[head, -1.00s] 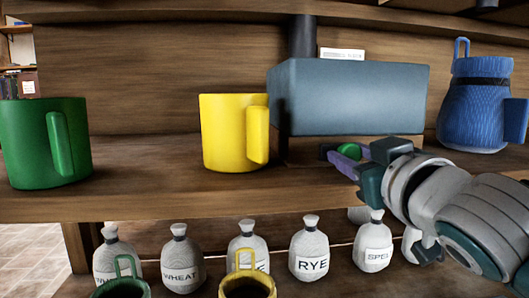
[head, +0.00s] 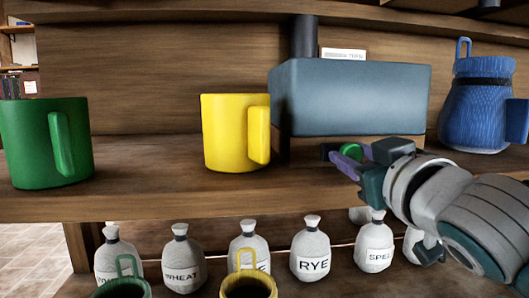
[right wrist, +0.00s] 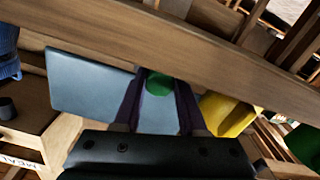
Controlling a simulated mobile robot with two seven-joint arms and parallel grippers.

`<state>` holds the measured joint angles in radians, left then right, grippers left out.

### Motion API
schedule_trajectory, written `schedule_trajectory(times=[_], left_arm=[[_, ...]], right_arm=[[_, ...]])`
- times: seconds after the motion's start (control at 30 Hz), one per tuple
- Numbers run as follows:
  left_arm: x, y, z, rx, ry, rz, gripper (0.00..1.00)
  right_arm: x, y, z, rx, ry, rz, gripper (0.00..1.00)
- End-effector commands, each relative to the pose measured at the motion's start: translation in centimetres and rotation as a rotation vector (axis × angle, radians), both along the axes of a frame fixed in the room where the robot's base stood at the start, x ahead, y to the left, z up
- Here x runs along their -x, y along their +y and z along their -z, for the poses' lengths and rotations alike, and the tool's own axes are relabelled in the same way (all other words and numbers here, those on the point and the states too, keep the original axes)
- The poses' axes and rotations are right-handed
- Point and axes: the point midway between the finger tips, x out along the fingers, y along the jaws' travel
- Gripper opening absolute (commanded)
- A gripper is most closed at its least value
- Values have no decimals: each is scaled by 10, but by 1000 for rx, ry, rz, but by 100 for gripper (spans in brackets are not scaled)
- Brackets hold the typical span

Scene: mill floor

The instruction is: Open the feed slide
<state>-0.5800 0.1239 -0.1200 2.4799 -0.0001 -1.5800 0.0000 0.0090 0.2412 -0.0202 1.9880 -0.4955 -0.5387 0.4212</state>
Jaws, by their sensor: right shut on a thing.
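The blue-grey box-shaped hopper (head: 352,97) stands on the wooden shelf, and it also shows in the right wrist view (right wrist: 88,88). A round green knob (head: 349,151) shows at its lower front, below the box; I take it as the feed slide's knob. My right gripper (head: 352,157) reaches in from the right and is shut on this knob. In the right wrist view its purple fingers (right wrist: 158,98) stand on both sides of the green knob (right wrist: 160,82). The slide itself is mostly hidden. My left gripper is not in view.
A yellow mug (head: 223,130) stands just left of the hopper, a green mug (head: 25,145) farther left. A blue jug (head: 475,115) stands right. Labelled sacks (head: 310,245) line the lower level. The shelf between the mugs is clear.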

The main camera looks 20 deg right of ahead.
Motion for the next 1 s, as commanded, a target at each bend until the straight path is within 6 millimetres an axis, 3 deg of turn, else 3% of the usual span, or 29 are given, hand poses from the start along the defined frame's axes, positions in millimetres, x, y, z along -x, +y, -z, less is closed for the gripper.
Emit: schedule_trajectory(times=[0.3,0.7,1.0], left_arm=[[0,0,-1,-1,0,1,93],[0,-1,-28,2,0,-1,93],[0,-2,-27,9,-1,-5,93]], right_arm=[[0,-1,0,0,1,0,0],[15,-65,-1,1,4,2,0],[16,-68,0,0,0,1,0]])
